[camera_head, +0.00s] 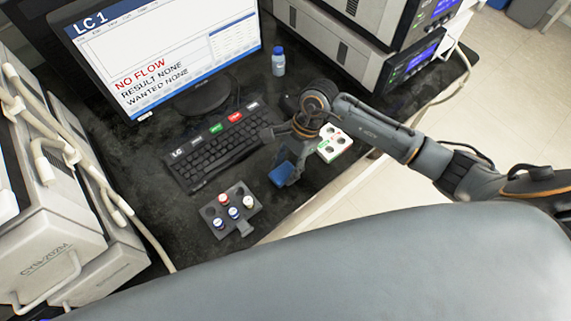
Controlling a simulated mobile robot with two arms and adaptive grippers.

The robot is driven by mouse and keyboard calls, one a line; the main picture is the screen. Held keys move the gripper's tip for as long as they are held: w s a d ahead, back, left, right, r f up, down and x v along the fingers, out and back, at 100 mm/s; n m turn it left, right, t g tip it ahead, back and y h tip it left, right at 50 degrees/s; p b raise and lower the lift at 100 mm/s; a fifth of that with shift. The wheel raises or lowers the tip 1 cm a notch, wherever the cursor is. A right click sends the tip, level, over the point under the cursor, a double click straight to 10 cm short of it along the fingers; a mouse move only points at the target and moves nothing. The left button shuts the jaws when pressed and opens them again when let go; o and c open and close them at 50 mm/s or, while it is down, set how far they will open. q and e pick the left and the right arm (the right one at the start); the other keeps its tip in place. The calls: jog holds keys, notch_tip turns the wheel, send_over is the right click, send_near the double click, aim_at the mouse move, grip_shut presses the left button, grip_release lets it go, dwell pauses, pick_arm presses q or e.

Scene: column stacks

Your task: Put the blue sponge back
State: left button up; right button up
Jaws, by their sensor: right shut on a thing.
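The blue sponge (282,176) is a small blue block near the front edge of the dark bench. My right gripper (291,172) comes in from the right and points down. It is shut on the sponge, and its fingers partly hide it. I cannot tell whether the sponge touches the bench top. My left gripper is not in view.
A white tray (340,150) with dark round holes lies right of my right gripper. A dark rack (244,228) with several capped vials sits at the front left. A keyboard (213,152), monitor (165,62) and blue-capped bottle (278,64) stand behind. Machines flank both sides.

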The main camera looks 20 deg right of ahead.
jog(key=shift+f, duration=0.25)
jog(key=o, duration=1)
jog(key=shift+r, duration=0.1)
jog(key=shift+r, duration=0.2)
jog(key=shift+w+d+r, duration=0.1)
jog(key=shift+d+r, duration=0.05)
jog(key=shift+r, duration=0.1)
jog(key=b+v, duration=0.1)
jog(key=v, duration=1)
jog(key=shift+r+b, duration=0.2)
jog(key=shift+b, duration=0.2)
